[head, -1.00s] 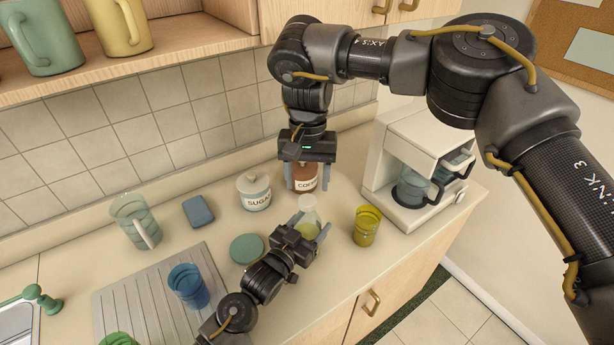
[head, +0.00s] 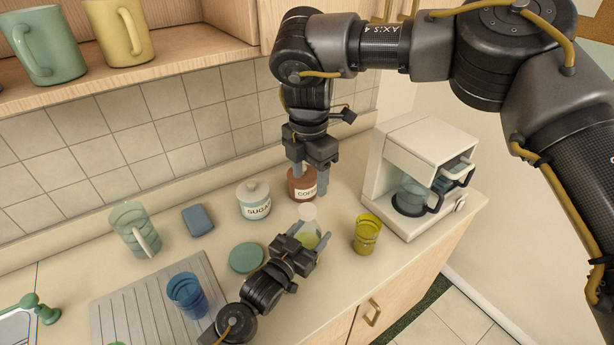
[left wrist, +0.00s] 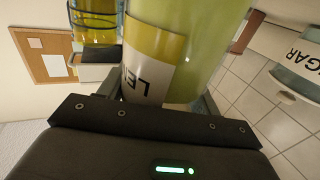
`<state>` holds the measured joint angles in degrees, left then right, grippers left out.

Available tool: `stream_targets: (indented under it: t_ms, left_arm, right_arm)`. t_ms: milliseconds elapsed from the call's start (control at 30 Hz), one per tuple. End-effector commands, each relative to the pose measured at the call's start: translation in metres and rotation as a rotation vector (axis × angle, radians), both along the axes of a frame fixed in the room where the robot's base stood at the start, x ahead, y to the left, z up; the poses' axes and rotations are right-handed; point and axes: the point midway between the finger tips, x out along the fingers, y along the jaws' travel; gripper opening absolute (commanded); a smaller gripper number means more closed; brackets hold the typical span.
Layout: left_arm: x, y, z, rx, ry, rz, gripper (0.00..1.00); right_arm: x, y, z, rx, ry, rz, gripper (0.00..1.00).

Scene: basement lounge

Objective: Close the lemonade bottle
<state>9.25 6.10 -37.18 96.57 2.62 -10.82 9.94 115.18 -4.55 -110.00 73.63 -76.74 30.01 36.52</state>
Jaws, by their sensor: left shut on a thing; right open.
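The lemonade bottle (head: 308,213) stands on the counter, with a pale upper part and yellow-green contents. In the left wrist view the bottle (left wrist: 205,50) fills the middle, with a yellow label reading "LE". My left gripper (head: 309,246) is shut on the bottle's body from the front left. My right gripper (head: 311,180) is open, pointing down above and behind the bottle, in front of the coffee jar. I see nothing held between its fingers. I cannot make out a separate cap on the bottle.
The coffee jar (head: 300,188) and sugar jar (head: 254,205) stand behind the bottle. A yellow glass (head: 367,236) and a coffee maker (head: 408,185) are on the right.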

Motion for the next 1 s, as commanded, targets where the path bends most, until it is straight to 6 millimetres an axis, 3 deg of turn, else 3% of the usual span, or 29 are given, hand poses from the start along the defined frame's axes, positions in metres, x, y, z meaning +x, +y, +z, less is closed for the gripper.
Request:
stream_targets:
  t_ms: [300, 500, 700, 1000]
  left_arm:
    - [0.0001, 0.0002, -0.0008, 0.001, 0.002, 0.000, 0.00]
    - [0.0001, 0.0002, -0.0007, 0.001, 0.002, 0.000, 0.00]
    - [0.0002, 0.0002, -0.0006, 0.001, 0.001, 0.001, 0.00]
    - [0.0002, 0.0002, -0.0005, 0.001, 0.001, 0.001, 0.00]
  right_arm:
    - [-0.0040, 0.0027, -0.0039, 0.004, 0.008, 0.836, 0.59]
    - [-0.0045, 0.0047, -0.0045, 0.008, 0.008, 1.222, 0.59]
    - [-0.0044, 0.0048, -0.0045, 0.007, 0.008, 1.415, 0.59]
    - [-0.0044, 0.0048, -0.0045, 0.007, 0.009, 1.454, 0.59]
